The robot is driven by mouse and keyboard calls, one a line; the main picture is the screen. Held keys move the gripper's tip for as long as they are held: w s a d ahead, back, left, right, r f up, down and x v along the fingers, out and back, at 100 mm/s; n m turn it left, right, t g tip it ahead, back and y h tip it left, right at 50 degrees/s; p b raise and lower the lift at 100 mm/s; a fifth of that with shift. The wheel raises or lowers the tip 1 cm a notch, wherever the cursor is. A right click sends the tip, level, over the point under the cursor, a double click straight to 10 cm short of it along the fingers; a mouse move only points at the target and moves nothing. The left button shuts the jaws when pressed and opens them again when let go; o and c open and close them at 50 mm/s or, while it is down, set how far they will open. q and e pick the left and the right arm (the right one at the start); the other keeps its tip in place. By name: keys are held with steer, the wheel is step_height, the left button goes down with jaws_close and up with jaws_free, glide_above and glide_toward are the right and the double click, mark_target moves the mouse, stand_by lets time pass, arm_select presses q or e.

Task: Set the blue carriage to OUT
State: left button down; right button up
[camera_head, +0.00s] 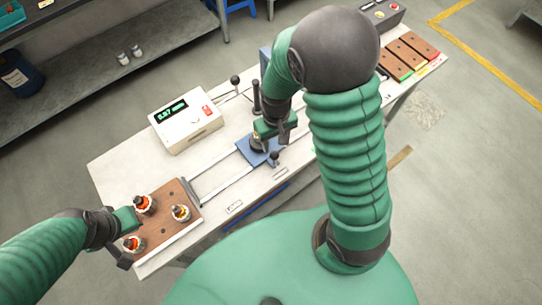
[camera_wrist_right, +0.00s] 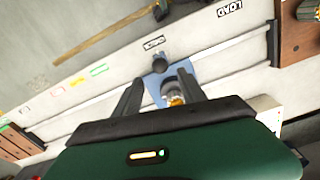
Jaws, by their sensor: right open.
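The blue carriage (camera_head: 246,152) sits on two rails along the white table. It also shows in the right wrist view (camera_wrist_right: 152,87), with a black knob (camera_wrist_right: 158,63) on its front side and an armature with copper-coloured windings (camera_wrist_right: 174,98) on it. My right gripper (camera_head: 274,134) is over the carriage. Its two fingers are apart, on either side of the armature, and I cannot tell if they touch it. My left gripper (camera_head: 126,232) is beside the brown tray (camera_head: 164,231) at the left end; its fingers are not clear. I see no OUT label that I can read.
A white meter box (camera_head: 186,122) with a green display stands behind the rails. A LOAD label (camera_wrist_right: 230,8) lies on the table near the tray. The tray holds 3 armatures. Brown plates (camera_head: 409,56) lie at the far right, and black-knobbed levers stand behind the carriage.

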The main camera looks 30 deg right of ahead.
mark_target(274, 158)
step_height(274, 158, down, 12)
steer(key=shift+w+d+f, duration=0.1)
steer(key=shift+w+f, duration=0.05)
jaws_close()
stand_by(0.3)
stand_by(1.1)
